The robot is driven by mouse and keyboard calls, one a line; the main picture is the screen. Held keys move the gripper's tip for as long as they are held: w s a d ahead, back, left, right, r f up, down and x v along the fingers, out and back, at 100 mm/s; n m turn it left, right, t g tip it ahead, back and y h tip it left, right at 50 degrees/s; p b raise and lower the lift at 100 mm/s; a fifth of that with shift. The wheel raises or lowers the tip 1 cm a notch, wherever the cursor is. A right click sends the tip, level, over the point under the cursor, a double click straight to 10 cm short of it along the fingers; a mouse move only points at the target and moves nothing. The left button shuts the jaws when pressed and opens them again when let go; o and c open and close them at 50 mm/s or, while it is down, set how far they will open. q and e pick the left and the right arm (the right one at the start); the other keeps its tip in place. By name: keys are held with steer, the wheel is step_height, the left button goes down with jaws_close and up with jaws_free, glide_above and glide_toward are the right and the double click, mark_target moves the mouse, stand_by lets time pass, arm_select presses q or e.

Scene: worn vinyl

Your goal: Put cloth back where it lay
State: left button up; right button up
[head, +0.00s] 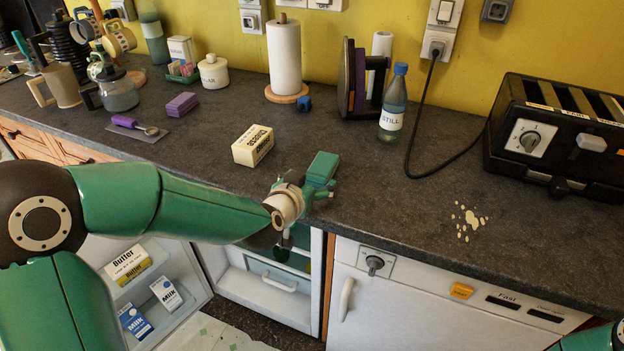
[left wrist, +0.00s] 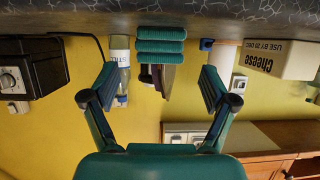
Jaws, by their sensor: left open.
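A folded teal cloth (head: 323,166) lies on the dark counter near its front edge. In the left wrist view, the cloth (left wrist: 161,40) shows as stacked folds against the counter top, in line with the gap between my fingers. My left gripper (head: 308,190) reaches over the counter's front edge, close to the cloth. In the left wrist view its two fingers (left wrist: 160,88) are spread apart with nothing held between them. My right gripper is out of view; only a bit of green arm shows at the lower right.
A cheese box (head: 253,146) stands left of the cloth. A water bottle (head: 393,104), paper roll (head: 284,60) and toaster (head: 555,130) with a cord stand behind. A folded purple stack (head: 182,104) lies left. Below, an open fridge (head: 262,290) holds butter and milk.

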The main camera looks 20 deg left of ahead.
arm_select(q)
steer(key=shift+s+r, duration=0.2)
steer(key=shift+s, duration=0.35)
steer(key=v, duration=1.2)
